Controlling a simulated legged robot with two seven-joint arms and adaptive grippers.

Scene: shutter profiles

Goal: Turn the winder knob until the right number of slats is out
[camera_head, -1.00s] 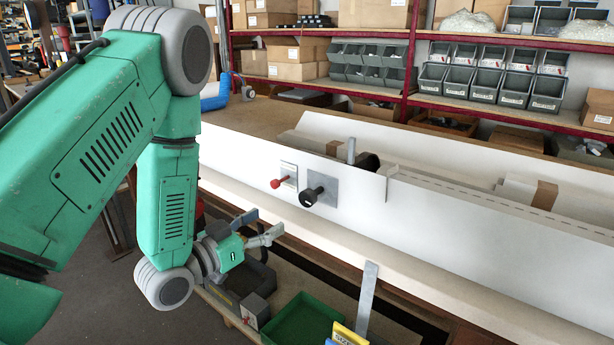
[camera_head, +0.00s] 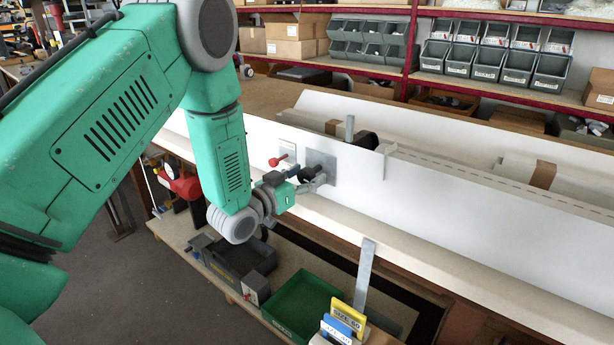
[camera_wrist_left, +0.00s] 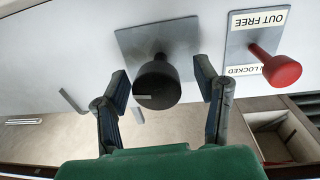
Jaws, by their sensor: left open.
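The dark winder knob (camera_head: 306,173) sits on a grey metal plate (camera_head: 327,160) on the long white panel. In the left wrist view the knob (camera_wrist_left: 157,82) has a short pale mark low on its face. My left gripper (camera_head: 308,178) is open at the knob. In the left wrist view its fingers (camera_wrist_left: 163,88) stand on either side of the knob, with visible gaps. The red lever (camera_wrist_left: 279,68) is beside the knob, near labels reading "OUT FREE" and "LOCKED". It also shows in the head view (camera_head: 276,162). My right gripper is out of view.
A white panel (camera_head: 450,200) runs to the right, with long white profiles behind it. Below are a green tray (camera_head: 297,310), a dark grey bin (camera_head: 225,258), yellow and blue size cards (camera_head: 347,318) and an upright metal strip (camera_head: 365,275). Shelves with bins stand behind.

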